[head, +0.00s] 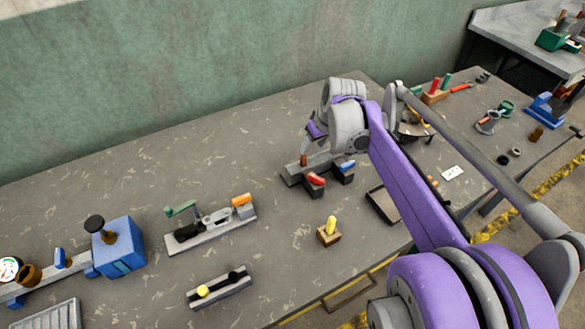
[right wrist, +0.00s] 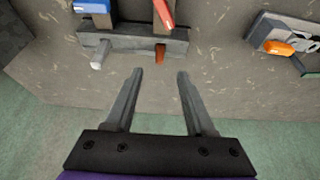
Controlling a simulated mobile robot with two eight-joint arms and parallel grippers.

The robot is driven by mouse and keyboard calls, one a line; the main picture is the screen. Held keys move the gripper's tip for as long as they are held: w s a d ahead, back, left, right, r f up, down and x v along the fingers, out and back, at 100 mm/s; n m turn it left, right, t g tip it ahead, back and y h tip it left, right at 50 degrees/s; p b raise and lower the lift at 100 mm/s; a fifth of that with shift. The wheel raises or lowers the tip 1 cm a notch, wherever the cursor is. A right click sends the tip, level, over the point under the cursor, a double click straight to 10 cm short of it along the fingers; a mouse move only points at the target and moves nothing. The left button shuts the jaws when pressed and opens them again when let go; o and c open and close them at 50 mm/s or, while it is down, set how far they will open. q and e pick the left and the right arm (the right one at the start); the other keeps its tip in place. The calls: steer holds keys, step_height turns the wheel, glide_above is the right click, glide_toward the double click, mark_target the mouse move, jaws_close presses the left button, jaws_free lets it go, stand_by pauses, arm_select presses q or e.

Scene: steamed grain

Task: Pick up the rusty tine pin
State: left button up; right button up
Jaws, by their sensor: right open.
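The rusty tine pin (head: 303,160) stands as a small reddish-brown peg at a grey bar (head: 322,162) on the workbench. In the right wrist view the rusty pin (right wrist: 160,54) is at the near side of the bar (right wrist: 125,42), with a pale grey pin (right wrist: 100,54) to its left. My right gripper (right wrist: 160,75) is open and empty, and the rusty pin lines up with the gap between its fingertips. In the head view the right gripper (head: 308,142) is above the pin, partly hidden by its wrist. My left gripper is not in view.
Red (head: 316,179) and blue (head: 347,165) handled blocks sit against the bar. A yellow peg on a wooden block (head: 329,238) and a dark tray (head: 384,205) are nearer. A fixture with an orange block (head: 242,199) lies left. Bare bench lies between them.

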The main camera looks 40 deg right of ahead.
mark_target(304, 157)
steer(key=x, duration=0.5)
steer(key=shift+w+d+f, duration=0.15)
steer(key=shift+d+f, duration=0.05)
steer(key=shift+w+a+f, duration=0.1)
steer(key=shift+w+f, duration=0.25)
steer(key=shift+f, duration=0.15)
steer(key=x, duration=0.4)
steer(key=shift+w, duration=0.35)
steer(key=shift+s, duration=0.1)
steer(key=shift+c, duration=0.3)
jaws_close()
